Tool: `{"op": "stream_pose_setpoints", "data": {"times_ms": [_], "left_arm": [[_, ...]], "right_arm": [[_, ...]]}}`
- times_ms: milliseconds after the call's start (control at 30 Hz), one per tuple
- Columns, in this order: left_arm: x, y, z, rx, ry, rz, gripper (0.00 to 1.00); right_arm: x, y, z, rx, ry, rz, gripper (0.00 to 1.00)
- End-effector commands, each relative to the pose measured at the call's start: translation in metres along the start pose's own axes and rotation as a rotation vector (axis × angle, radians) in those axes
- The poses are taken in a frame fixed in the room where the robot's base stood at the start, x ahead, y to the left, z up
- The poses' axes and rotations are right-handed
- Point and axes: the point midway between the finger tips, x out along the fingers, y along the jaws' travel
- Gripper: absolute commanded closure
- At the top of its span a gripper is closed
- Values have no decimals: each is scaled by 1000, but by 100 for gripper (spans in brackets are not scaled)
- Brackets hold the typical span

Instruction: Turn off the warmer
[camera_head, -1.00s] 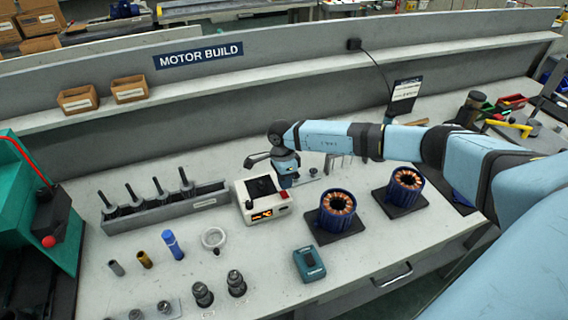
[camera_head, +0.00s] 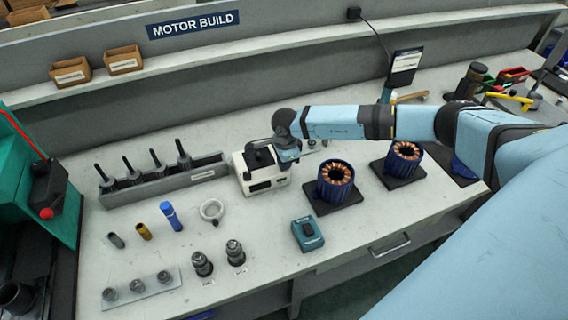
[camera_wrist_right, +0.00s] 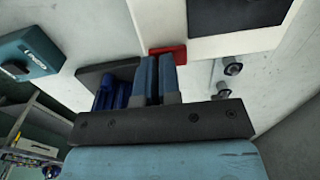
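The warmer (camera_head: 256,183) is a white box with a black top plate, standing mid-table; its front display (camera_head: 261,187) is dark. In the right wrist view, part of its white case (camera_wrist_right: 205,45) shows at the top, with the red switch (camera_wrist_right: 168,50) on its edge. My right gripper (camera_head: 287,158) is over the right side of the warmer and hides the switch in the head view. Its two blue fingers (camera_wrist_right: 157,68) are close together with nothing seen between them, their tips at the red switch; whether they touch it is unclear. My left gripper is not in view.
Two blue stators with copper windings (camera_head: 335,181) (camera_head: 405,158) stand on dark pads to the right. A teal device (camera_head: 307,234) lies in front. A rack of black-handled tools (camera_head: 165,180) stands to the left. A white ring (camera_head: 212,209) and small cylinders are front left.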

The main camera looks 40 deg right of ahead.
Motion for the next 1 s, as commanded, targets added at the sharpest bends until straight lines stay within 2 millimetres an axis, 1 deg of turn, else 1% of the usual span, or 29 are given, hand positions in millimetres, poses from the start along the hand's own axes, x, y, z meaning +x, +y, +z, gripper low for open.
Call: {"op": "stream_pose_setpoints", "data": {"times_ms": [33, 233, 500, 667, 933, 1000], "left_arm": [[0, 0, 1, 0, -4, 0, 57], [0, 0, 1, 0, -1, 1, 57], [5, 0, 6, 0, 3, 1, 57], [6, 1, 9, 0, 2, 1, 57], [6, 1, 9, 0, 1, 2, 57], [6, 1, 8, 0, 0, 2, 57]], "right_arm": [[6, 4, -1, 1, 6, 15, 100], [8, 5, -1, 0, 8, 20, 100], [12, -5, -1, 1, 9, 21, 100], [10, -11, -1, 1, 9, 19, 100], [8, -12, -2, 2, 9, 17, 100], [5, -13, -2, 2, 9, 16, 100]]}}
